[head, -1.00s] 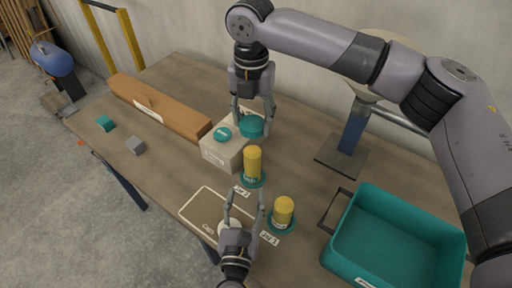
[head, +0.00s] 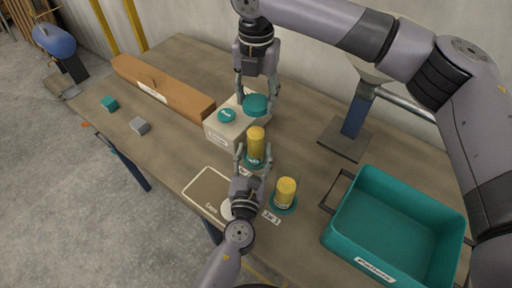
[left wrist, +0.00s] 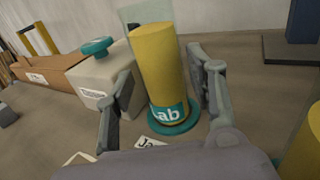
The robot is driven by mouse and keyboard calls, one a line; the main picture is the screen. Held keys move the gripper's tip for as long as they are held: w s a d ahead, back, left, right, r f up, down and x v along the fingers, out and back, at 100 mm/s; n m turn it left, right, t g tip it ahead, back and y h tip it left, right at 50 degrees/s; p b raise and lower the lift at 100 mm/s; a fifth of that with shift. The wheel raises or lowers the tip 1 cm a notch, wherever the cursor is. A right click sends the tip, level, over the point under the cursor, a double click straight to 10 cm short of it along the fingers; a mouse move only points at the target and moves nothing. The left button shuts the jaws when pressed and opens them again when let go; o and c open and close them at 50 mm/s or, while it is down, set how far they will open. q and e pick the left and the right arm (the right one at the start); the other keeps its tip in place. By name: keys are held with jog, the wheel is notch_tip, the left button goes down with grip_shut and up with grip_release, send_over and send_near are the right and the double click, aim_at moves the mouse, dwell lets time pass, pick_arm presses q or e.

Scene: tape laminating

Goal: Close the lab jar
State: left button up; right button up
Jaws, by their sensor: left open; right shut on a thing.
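One lab jar with yellow contents (head: 257,141) stands upright on a teal disc; it also shows in the left wrist view (left wrist: 158,65) with a teal "Lab" label. My left gripper (head: 254,158) is open, with its fingers on either side of this jar. A second yellow jar (head: 286,190) stands to the right on another teal disc. My right gripper (head: 257,98) is shut on a teal lid (head: 256,104) beside the pale box.
A teal bin (head: 400,227) is at the right, and a stand with a dark base (head: 344,139) is behind it. A brown cardboard box (head: 165,88) lies at the back left.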

aim_at(255, 150)
pick_arm(q)
jog(key=shift+w+d, duration=0.15)
jog(key=shift+w, duration=0.95)
jog(key=shift+w+d, duration=0.1)
jog(key=shift+w, duration=0.95)
jog(key=shift+c, duration=0.6)
grip_shut()
